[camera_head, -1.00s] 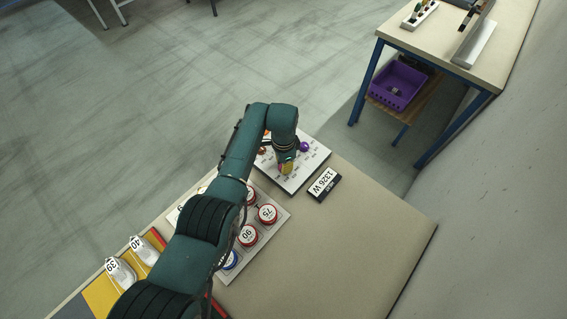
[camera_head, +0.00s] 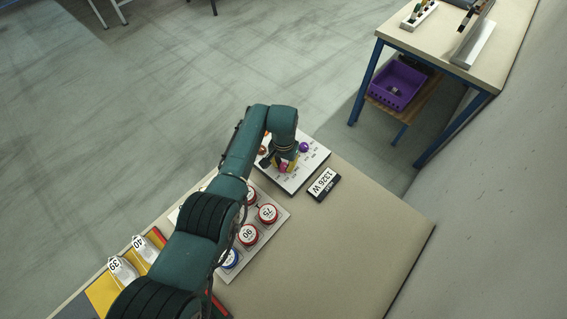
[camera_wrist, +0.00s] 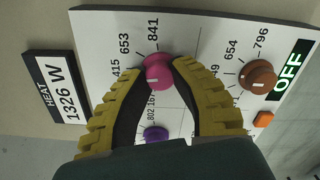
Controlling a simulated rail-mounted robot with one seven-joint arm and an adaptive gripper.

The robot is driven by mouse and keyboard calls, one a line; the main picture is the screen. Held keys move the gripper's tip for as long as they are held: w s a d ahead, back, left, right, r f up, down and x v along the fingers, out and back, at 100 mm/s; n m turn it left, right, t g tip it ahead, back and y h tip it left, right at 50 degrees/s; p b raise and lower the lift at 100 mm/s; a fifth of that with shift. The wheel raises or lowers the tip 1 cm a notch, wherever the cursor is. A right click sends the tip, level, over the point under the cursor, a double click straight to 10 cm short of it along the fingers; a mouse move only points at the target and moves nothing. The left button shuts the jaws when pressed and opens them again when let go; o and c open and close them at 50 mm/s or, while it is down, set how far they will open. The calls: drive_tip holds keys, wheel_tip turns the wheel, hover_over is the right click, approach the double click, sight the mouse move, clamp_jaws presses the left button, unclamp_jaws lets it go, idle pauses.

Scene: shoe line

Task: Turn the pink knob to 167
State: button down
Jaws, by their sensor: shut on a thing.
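The pink knob (camera_wrist: 158,72) sits on a white panel (camera_wrist: 110,25) with printed numbers around it. In the wrist view, its white mark is on the lower left part of its face. The numbers 415, 653 and 841 show above and left of it; 802 and 167 show below, partly beside a finger. My gripper (camera_wrist: 158,66) has its yellow fingers on both sides of the knob and is shut on it. In the head view, the pink knob (camera_head: 283,168) shows partly under my gripper (camera_head: 285,163).
A purple knob (camera_wrist: 155,134) and a brown knob (camera_wrist: 257,77) are close by on the panel, near an orange button (camera_wrist: 263,120). A display (camera_wrist: 60,88) reads HEAT 1326 W. Numbered red buttons (camera_head: 268,214) lie nearer. The table's right side is clear.

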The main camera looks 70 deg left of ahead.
sight(284, 165)
drive_tip(key=n, duration=0.7)
drive_tip(key=shift+f, duration=0.1)
drive_tip(key=n, duration=0.7)
drive_tip(key=shift+n, duration=0.3)
drive_tip(key=c, duration=0.8)
unclamp_jaws()
wheel_tip(284, 165, up, 12)
